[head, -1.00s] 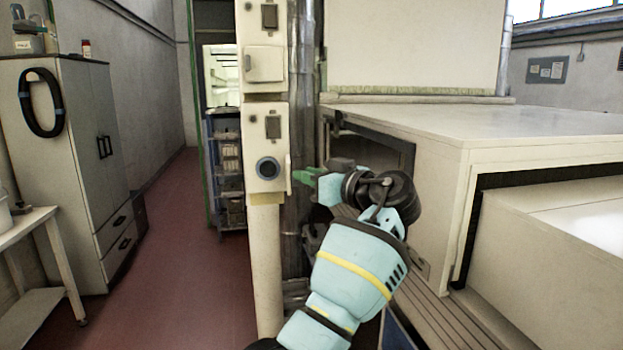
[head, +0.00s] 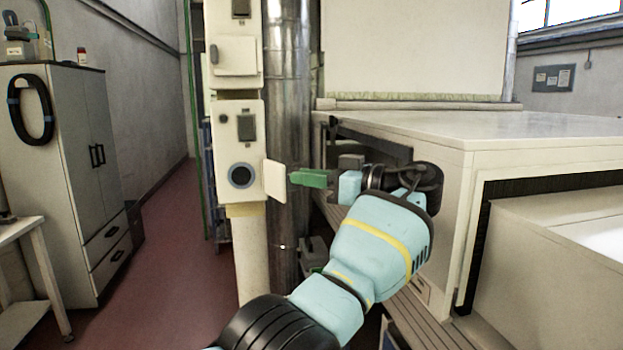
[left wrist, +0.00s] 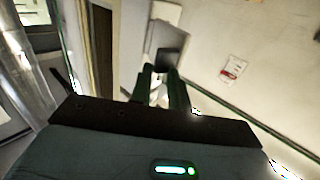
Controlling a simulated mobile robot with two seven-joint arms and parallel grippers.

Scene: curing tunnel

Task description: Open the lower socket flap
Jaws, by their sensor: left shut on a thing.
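The lower socket box (head: 238,150) is a white box on a post in the head view, with a round dark socket (head: 241,176) uncovered at its lower part. The lower socket flap (head: 275,181) is a pale plate standing out from the box's right edge, swung open beside the socket. My left gripper (head: 294,178) has green fingers and comes from the right of the flap. It is shut on the flap's outer edge. In the left wrist view, the fingers (left wrist: 162,74) are close together with something pale between them. My right gripper is not in view.
An upper socket box (head: 234,57) with a closed flap sits above. A shiny metal duct (head: 287,120) stands behind the flap. A large cream machine housing (head: 430,130) fills the right. A grey cabinet (head: 70,170) stands left; the red floor aisle between is clear.

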